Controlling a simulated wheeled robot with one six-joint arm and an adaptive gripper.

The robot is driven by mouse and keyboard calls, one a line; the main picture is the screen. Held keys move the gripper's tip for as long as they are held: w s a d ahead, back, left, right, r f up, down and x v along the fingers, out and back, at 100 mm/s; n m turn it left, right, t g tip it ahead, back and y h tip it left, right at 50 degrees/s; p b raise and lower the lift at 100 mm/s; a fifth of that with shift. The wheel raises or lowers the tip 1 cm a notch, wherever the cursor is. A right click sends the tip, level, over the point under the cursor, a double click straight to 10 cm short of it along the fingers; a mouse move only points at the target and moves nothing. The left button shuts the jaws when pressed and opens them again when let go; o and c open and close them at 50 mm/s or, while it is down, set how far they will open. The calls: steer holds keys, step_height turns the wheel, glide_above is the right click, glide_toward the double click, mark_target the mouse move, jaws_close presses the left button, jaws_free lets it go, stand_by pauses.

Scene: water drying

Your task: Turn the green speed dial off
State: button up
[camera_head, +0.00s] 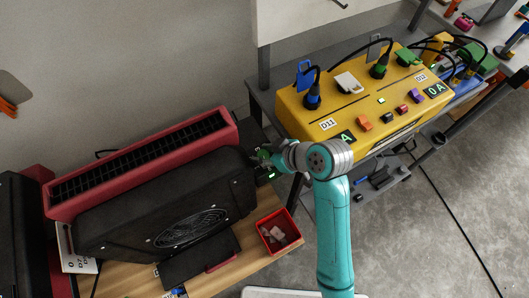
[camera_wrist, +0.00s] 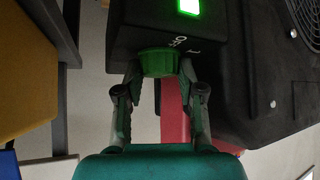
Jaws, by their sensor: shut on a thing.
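The green speed dial (camera_wrist: 158,62) sits on the face of a black control box (camera_wrist: 140,25) in the wrist view, with white markings beside it and a lit green light above it. My gripper (camera_wrist: 158,82) has its two fingers on either side of the dial, shut on it. In the head view, my gripper (camera_head: 268,156) reaches left to the box at the right end of the black fan machine (camera_head: 150,215). The dial is small and partly hidden by my gripper there, so its exact setting cannot be read.
A yellow power box (camera_head: 350,105) with plugs, cables and coloured switches stands on a grey table behind my arm. A red bin (camera_head: 262,228) with small blocks sits on the wooden table (camera_head: 225,278). A red slotted unit (camera_head: 222,122) lies along the fan machine.

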mark_target(265, 155)
steer(key=shift+w+n+g+y, duration=0.1)
steer(key=shift+n+g+y, duration=0.3)
steer(key=shift+n+g, duration=0.65)
steer(key=shift+n, duration=0.35)
steer(key=o, duration=0.9)
steer(key=shift+c, duration=0.2)
step_height(265, 155, up, 10)
